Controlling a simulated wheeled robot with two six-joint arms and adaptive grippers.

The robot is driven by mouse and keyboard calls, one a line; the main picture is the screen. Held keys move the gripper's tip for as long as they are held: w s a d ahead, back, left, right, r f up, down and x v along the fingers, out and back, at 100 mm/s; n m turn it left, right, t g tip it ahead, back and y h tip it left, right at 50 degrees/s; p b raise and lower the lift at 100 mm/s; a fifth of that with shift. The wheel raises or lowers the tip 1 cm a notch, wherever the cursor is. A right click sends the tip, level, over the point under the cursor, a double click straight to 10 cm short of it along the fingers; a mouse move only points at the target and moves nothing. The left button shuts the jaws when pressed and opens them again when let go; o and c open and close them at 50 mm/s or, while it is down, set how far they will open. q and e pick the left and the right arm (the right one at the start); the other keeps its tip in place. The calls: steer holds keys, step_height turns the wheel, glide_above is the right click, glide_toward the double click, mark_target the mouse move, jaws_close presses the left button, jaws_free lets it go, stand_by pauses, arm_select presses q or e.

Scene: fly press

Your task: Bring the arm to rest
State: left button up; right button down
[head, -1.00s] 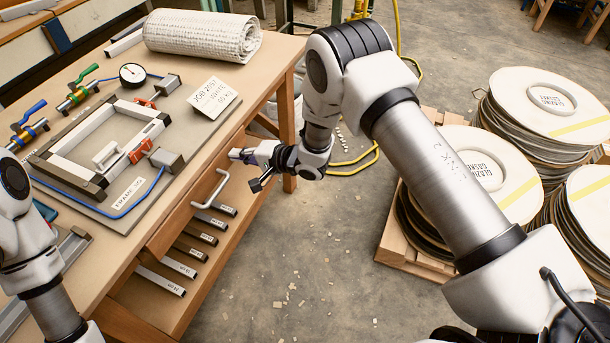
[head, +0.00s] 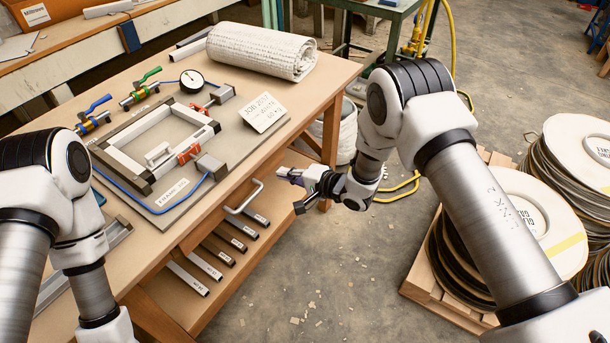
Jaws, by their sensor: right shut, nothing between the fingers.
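My right arm (head: 475,220) reaches in from the right, bent at the elbow. Its gripper (head: 284,176) is shut and empty, in the air beside the right edge of the workbench (head: 330,85), near the silver drawer handle (head: 243,197). A gap shows between the gripper and the handle in the picture; the true distance is hard to tell. My left arm (head: 50,220) is folded at the left edge; its gripper is out of view.
The bench bears a frame fixture (head: 118,138), a gauge (head: 192,81), a job card (head: 264,111) and a rolled sheet (head: 262,52). Stacked round discs (head: 500,235) stand on a pallet at right.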

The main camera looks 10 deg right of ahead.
arm_select(q)
steer(key=shift+d+r, duration=0.1)
steer(key=shift+r, duration=0.35)
arm_select(e)
steer(key=v, duration=1)
arm_select(q)
step_height(320, 180, up, 8)
steer(key=p, duration=0.8)
arm_select(e)
steer(key=s+d+f+n+g+h, duration=0.2)
steer(key=s+d+n+g+h, duration=0.1)
steer(key=s, duration=0.8)
steer(key=s+d+f+n+g+h, duration=0.2)
steer(key=s+d+f+g+h, duration=0.1)
steer(key=s, duration=0.8)
steer(key=s+d+f+n+g+h, duration=0.3)
steer(key=s+d+g+h, duration=0.1)
steer(key=s, duration=0.7)
steer(key=shift+s+d+f+n, duration=0.2)
steer(key=shift+s+d+n, duration=0.1)
steer(key=shift+d, duration=0.25)
steer(key=shift+w, duration=0.1)
